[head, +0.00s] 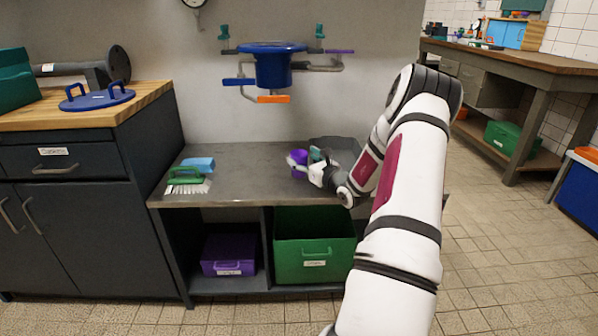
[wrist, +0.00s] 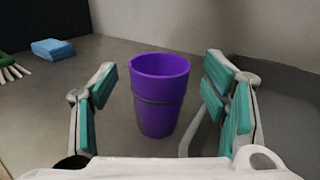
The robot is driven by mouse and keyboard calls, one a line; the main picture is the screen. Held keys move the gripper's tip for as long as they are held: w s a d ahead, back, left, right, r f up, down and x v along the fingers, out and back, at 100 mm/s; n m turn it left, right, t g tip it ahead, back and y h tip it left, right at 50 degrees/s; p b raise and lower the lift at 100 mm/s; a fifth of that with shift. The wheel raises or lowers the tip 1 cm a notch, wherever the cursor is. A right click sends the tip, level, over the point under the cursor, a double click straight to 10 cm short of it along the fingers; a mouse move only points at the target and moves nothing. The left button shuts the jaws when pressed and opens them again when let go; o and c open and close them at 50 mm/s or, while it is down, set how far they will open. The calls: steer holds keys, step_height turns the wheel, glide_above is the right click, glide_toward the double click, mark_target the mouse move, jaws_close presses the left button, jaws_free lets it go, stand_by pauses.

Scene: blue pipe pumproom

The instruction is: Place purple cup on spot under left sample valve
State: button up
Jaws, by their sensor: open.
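The purple cup (wrist: 160,98) stands upright on the grey counter, with a thin dark band around it. In the head view the cup (head: 298,163) shows just left of my gripper (head: 307,166), partly covered by it. My gripper is open; in the wrist view its teal-padded fingers (wrist: 162,85) are on either side of the cup, with space between pads and cup. I cannot make out a marked spot on the counter.
A green brush (head: 187,180) and a blue sponge (head: 198,163) lie at the counter's left. A dark grey tray (head: 345,143) is behind my gripper. The counter (head: 240,165) between sponge and cup is clear. Purple (head: 229,254) and green (head: 314,240) bins stand below.

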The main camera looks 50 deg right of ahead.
steer(key=shift+w+d, duration=0.15)
steer(key=shift+w, duration=0.35)
steer(key=c, duration=1.2)
